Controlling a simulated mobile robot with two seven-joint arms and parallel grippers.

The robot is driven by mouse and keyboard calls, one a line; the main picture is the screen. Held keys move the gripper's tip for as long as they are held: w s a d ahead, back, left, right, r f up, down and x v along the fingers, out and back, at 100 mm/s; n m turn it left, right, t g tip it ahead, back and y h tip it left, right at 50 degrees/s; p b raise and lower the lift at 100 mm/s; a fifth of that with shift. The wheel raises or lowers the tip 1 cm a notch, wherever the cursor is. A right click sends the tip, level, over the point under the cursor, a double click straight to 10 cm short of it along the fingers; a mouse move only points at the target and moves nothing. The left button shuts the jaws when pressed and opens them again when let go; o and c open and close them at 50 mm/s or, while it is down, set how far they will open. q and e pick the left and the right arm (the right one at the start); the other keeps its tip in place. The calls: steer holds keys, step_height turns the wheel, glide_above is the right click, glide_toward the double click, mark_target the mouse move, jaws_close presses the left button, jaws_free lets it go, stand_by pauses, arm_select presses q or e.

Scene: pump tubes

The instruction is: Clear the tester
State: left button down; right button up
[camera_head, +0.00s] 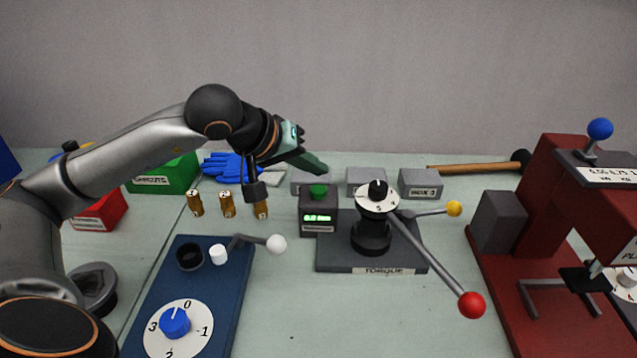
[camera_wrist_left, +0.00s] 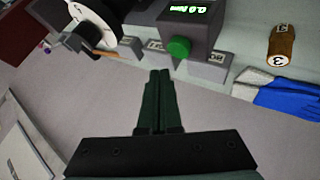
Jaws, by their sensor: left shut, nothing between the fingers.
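The torque tester has a dark base (camera_head: 375,258) labelled TORQUE, a dial head (camera_head: 377,198) and a lever ending in a red ball. Its display box (camera_head: 319,215) has a lit green readout that seems to start with 0.0. A green button (camera_head: 318,191) sits on top of the box; it also shows in the left wrist view (camera_wrist_left: 178,47). My left gripper (camera_head: 320,168) is shut and empty, its tips appearing just above and behind the button in the head view. In the wrist view the fingertips (camera_wrist_left: 160,75) appear close below the button, with contact not evident.
Several grey boxes (camera_head: 420,184) stand behind the tester. Brass cylinders (camera_head: 227,204) stand left of it, and a blue plate (camera_head: 205,300) with a dial lies at front left. A red press (camera_head: 545,215) is at right. A hammer (camera_head: 475,168) lies at the back.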

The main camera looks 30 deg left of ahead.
mark_target(314, 193)
arm_select(q)
step_height(314, 193, up, 4)
steer(key=shift+f+p, duration=0.25)
steer(key=shift+p, duration=0.85)
steer(key=shift+f, duration=0.1)
